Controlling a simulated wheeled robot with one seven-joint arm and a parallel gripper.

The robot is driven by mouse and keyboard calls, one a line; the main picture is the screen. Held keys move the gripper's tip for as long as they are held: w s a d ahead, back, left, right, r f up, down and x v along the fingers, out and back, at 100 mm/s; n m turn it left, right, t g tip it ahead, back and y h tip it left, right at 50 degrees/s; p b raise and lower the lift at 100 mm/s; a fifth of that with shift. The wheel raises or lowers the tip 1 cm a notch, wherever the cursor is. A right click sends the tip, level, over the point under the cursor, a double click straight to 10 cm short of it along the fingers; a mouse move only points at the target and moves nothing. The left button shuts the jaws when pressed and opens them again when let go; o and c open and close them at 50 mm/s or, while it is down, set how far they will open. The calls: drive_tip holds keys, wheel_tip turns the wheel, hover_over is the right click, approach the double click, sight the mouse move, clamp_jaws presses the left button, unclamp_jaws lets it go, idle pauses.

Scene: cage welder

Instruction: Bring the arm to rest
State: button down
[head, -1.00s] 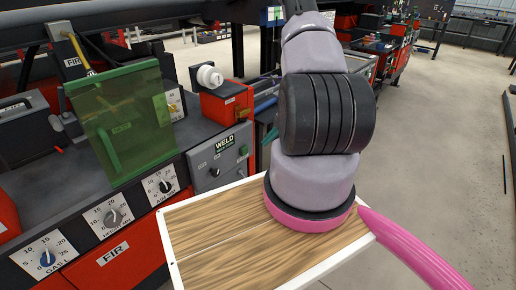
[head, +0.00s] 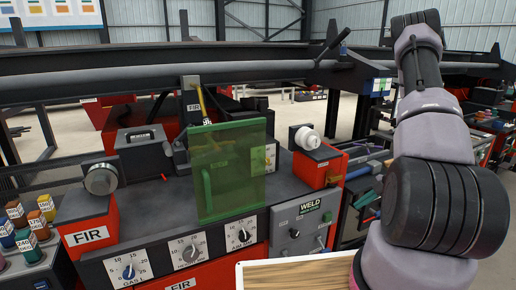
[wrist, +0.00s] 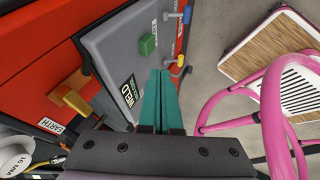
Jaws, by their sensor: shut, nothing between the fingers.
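My gripper (wrist: 163,100) shows in the wrist view as two teal fingers pressed together, with nothing between them. The fingers point along the side of the grey WELD panel (wrist: 124,62), with a visible gap to its green button (wrist: 147,45). In the head view my arm (head: 430,170) stands up at the right, a large black-banded joint in front. It hides most of my gripper there.
The grey WELD panel (head: 300,222) and the green see-through screen (head: 229,172) stand left of my arm. A red block with a white spool (head: 307,138) is close behind. A long beam (head: 200,72) crosses the back. Coloured bottles (head: 30,222) stand far left.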

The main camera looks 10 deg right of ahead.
drive_tip(key=a+r+n, duration=0.4)
drive_tip(key=r+n, duration=0.3)
drive_tip(key=r, duration=0.2)
drive_tip(key=a+r+n, duration=0.5)
drive_tip(key=r+n, duration=0.2)
drive_tip(key=r, duration=0.2)
drive_tip(key=a+r+n, duration=0.4)
drive_tip(key=r+n, duration=0.3)
drive_tip(key=r, duration=0.2)
drive_tip(key=s+a+r+n+t+h, duration=0.1)
drive_tip(key=s+a+r+n+h, duration=0.1)
drive_tip(key=s+r+n, duration=0.6)
drive_tip(key=s+a+r+n+t+h, duration=0.2)
drive_tip(key=s+a+r+n, duration=0.3)
drive_tip(key=n, duration=1.2)
drive_tip(key=shift+s+a+r, duration=0.15)
drive_tip(key=shift+s+r, duration=1.6)
drive_tip(key=shift+r, duration=0.6)
